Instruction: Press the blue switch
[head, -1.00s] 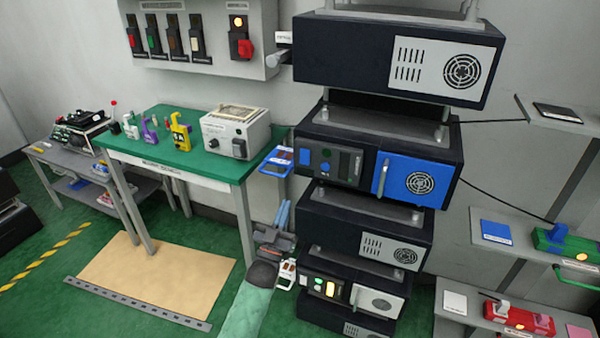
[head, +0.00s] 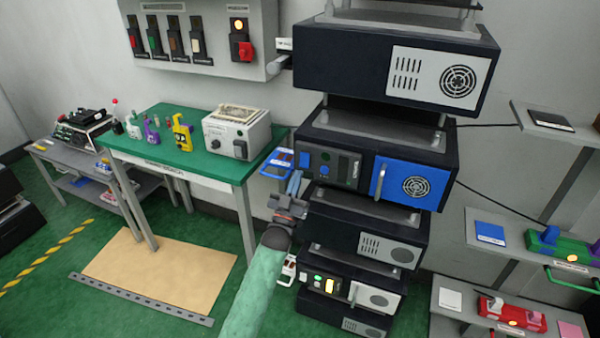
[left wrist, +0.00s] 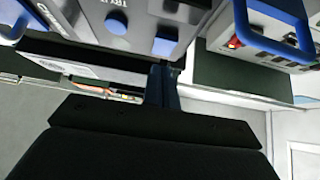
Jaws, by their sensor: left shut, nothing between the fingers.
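A flat rectangular blue switch (head: 305,159) sits on the left of the dark control panel of the blue-doored unit in the head view. A round blue knob (head: 324,170) is to its right. My left gripper (head: 294,183) is shut and empty, with its blue fingers pointing up, just below and left of the blue switch and apart from it in the picture. In the left wrist view the shut fingers (left wrist: 162,88) point up toward a grey panel with blue controls (left wrist: 165,47); which of them is the switch I cannot tell. My right gripper is not in view.
More units are stacked above and below. A green table (head: 160,128) stands left. Shelves with a blue-levered green box (head: 562,246) and a red box (head: 515,314) are right.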

